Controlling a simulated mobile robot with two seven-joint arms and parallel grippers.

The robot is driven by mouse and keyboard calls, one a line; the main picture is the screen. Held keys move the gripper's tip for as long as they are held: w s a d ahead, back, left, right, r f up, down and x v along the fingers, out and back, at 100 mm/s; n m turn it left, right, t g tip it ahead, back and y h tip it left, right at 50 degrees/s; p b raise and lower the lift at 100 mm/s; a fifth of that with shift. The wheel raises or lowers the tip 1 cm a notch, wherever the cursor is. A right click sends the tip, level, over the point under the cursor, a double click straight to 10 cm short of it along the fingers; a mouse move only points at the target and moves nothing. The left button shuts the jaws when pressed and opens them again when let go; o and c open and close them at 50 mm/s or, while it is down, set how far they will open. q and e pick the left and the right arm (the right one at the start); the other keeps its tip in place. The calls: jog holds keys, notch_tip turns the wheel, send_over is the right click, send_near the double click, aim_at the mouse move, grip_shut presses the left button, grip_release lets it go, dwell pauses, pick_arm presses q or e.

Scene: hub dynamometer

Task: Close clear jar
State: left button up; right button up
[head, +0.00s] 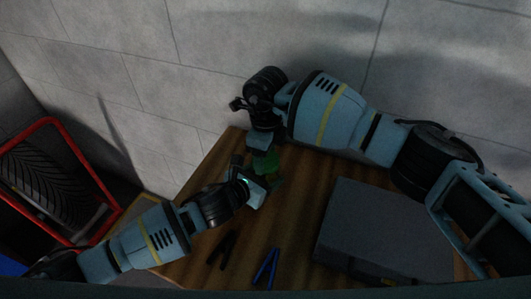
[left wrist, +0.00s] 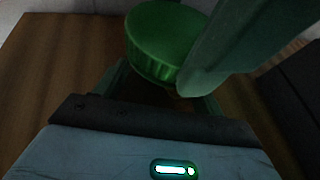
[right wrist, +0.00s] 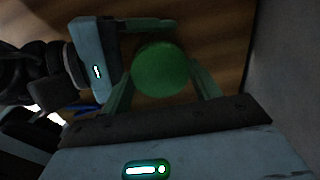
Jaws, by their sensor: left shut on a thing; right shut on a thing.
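The jar's round green lid (head: 266,163) is between my two grippers near the back edge of the table. It shows with a ribbed rim in the left wrist view (left wrist: 158,45) and as a green disc in the right wrist view (right wrist: 160,68). My right gripper (head: 265,152) comes from the back and is shut on the lid, its fingers on either side. My left gripper (head: 268,184) comes from the front and is shut on the jar, its fingers below the lid. The clear jar body is mostly hidden by the lid and fingers, so I cannot tell how tightly the lid sits.
A grey case (head: 385,230) lies on the right of the wooden table (head: 295,215). A black tool (head: 222,250) and a blue-handled tool (head: 267,268) lie at the front. A grey wall (head: 200,60) stands close behind. A red frame around a tyre (head: 50,185) is at the left.

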jog(key=m, duration=0.6)
jog(key=shift+m, duration=0.3)
jog(key=m, duration=0.4)
jog(key=shift+m, duration=0.3)
jog(key=m, duration=0.4)
jog(key=shift+m, duration=0.4)
jog(key=m, duration=0.5)
jog(key=shift+m, duration=0.3)
jog(key=o, duration=1.2)
notch_tip(320, 180, up, 12)
jog(key=shift+f, duration=0.1)
